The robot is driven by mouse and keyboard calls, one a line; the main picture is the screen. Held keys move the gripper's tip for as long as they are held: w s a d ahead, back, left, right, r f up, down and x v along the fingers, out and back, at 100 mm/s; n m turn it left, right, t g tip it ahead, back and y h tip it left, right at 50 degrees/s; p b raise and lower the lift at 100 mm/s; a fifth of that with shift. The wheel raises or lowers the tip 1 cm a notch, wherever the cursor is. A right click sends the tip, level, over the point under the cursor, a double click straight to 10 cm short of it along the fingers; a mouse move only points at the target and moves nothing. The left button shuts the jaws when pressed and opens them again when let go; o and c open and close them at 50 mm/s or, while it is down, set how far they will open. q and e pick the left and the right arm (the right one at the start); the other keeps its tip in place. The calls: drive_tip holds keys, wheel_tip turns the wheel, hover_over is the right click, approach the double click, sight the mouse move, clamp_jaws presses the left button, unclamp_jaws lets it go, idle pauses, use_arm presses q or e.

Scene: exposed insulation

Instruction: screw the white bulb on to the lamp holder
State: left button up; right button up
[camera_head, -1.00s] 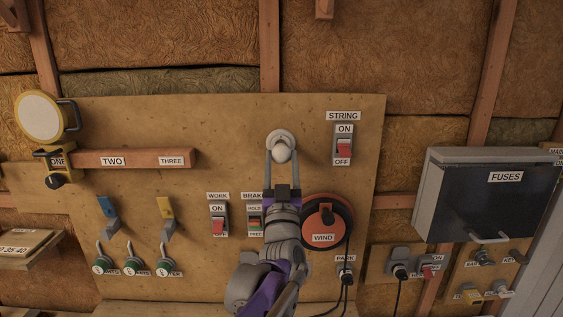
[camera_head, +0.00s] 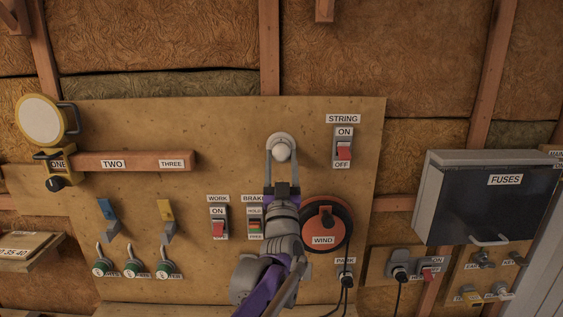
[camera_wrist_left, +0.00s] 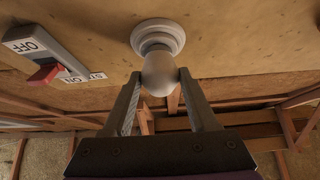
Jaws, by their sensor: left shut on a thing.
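The white bulb (camera_head: 283,150) is at the lamp holder (camera_head: 278,138), a round white fitting on the wooden board. My left gripper (camera_head: 282,154) is shut on the bulb, one finger on each side of it. In the left wrist view the bulb (camera_wrist_left: 159,74) sits between the fingertips (camera_wrist_left: 160,78), with its upper end at the stepped white holder (camera_wrist_left: 158,36). I cannot tell how far the bulb is threaded in. My right gripper is not in view.
The STRING switch (camera_head: 343,149) is right of the holder, and the orange WIND reel (camera_head: 338,238) is below right. The WORK switch (camera_head: 218,224) and BRAKE switch (camera_head: 254,224) are below left. The board around the holder is clear.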

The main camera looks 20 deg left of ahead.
use_arm(q)
drive_tip(key=shift+w+a, duration=0.1)
drive_tip(key=shift+w, duration=0.1)
drive_tip(key=o, duration=0.8)
drive_tip(key=shift+f, duration=0.1)
drive_tip(key=b+v, duration=0.2)
drive_tip(key=v, duration=0.8)
drive_tip(key=shift+s+f, duration=0.2)
drive_tip(key=shift+s, duration=0.1)
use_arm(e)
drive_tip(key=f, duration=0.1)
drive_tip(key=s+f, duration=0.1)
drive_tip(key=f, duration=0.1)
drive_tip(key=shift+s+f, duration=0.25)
